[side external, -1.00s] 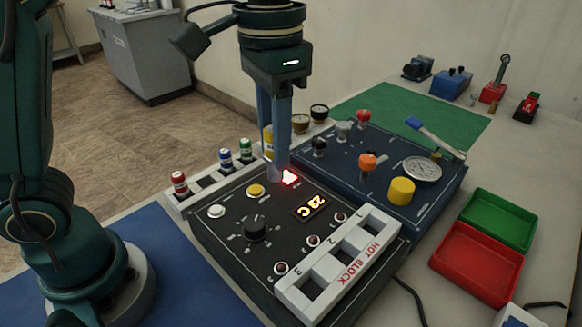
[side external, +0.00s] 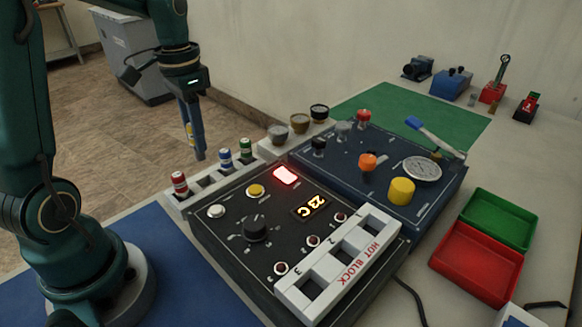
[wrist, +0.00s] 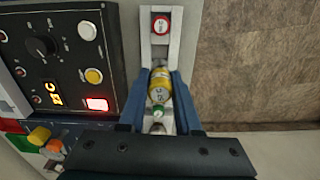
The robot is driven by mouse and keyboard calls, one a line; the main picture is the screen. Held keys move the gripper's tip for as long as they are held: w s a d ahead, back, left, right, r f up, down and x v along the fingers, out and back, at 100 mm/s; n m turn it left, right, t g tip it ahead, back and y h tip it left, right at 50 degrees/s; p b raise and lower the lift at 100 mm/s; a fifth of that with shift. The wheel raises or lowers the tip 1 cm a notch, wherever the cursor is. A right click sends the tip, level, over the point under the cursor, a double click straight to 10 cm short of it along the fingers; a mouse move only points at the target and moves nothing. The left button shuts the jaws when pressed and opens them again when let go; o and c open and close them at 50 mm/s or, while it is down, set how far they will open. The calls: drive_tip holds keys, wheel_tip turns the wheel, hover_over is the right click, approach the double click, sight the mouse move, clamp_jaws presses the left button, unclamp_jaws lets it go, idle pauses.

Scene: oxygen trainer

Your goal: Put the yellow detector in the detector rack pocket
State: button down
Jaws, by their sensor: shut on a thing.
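My gripper (side external: 197,150) is shut on the yellow detector (wrist: 159,88), which shows between the blue fingers in the wrist view. In the side view only a thin yellow sliver shows between the fingers. The gripper hangs above the white detector rack (wrist: 173,50), its fingertips appearing just behind the rack in the side view. The pocket directly under the yellow detector is hidden in the wrist view.
The black hot block panel (side external: 235,255) with knob and buttons stands beside the rack. A dark blue panel (side external: 330,180) with knobs and a gauge (side external: 422,169) is behind it. Red (side external: 475,265) and green (side external: 500,218) trays sit at the right.

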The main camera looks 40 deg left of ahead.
sight(201, 158)
drive_tip(key=shift+f, duration=0.1)
drive_tip(key=shift+f, duration=2.4)
drive_tip(key=shift+f, duration=0.25)
drive_tip(key=shift+f, duration=1.45)
drive_tip(key=c, duration=0.5)
unclamp_jaws()
drive_tip(key=shift+r, duration=0.1)
